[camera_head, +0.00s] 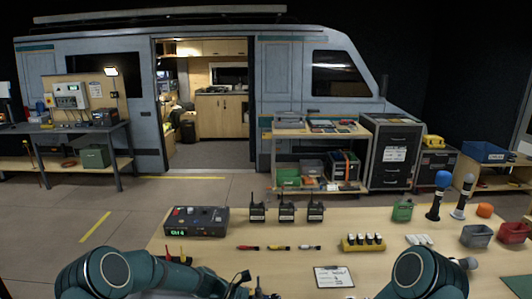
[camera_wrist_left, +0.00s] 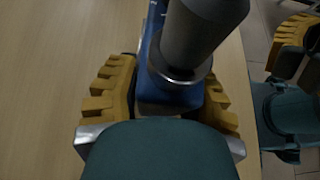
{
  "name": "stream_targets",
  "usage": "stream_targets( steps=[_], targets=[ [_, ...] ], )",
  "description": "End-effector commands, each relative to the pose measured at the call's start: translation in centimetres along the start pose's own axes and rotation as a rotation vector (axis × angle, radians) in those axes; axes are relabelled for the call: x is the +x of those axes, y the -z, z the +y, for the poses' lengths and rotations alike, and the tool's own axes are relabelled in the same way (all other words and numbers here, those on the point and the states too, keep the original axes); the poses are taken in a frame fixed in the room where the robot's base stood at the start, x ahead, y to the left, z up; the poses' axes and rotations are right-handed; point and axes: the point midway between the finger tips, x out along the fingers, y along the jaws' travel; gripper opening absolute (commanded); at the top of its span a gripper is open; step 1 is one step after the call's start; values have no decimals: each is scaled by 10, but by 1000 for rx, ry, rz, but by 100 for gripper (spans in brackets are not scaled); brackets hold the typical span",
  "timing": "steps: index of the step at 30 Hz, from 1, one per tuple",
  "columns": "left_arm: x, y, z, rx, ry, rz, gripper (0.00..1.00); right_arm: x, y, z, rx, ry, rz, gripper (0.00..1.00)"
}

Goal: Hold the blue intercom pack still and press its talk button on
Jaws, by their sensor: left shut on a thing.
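The blue intercom pack (camera_wrist_left: 214,92) stands between the two yellow ribbed fingers of my left gripper (camera_wrist_left: 165,108) in the left wrist view. That gripper is shut on it. A thick grey cylinder (camera_wrist_left: 205,32) with a metal ring at its base covers much of the pack. The talk button cannot be made out. My right gripper (camera_wrist_left: 292,52) is at the right edge of that view, apart from the pack, with its yellow fingers spread and nothing seen between them. In the head view the pack cannot be made out.
The wooden table (camera_head: 215,262) holds a black control box (camera_head: 196,221), several radios (camera_head: 286,211), coloured markers (camera_head: 279,247), a yellow battery tray (camera_head: 363,243) and a white card (camera_head: 333,276). Microphones (camera_head: 438,195) and small bins (camera_head: 476,236) stand at the right.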

Motion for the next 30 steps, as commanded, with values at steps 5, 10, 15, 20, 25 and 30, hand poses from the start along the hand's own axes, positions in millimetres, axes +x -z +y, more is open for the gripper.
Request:
stream_targets(
  steps=[5,10,15,20,25,30],
  targets=[
    [0,2,-1,-2,1,2,0,0,0,0,0,0,0,0],
    [0,2,-1,-2,1,2,0,0,0,0,0,0,0,0],
    [0,2,-1,-2,1,2,0,-6,-5,-5,1,3,-5,0],
    [0,2,-1,-2,1,2,0,-21,-12,-12,0,2,-3,0],
    [0,2,-1,-2,1,2,0,-17,-9,-9,-2,1,2,0],
    [0,2,-1,-2,1,2,0,-2,0,-1,-3,1,4,0]
  ],
)
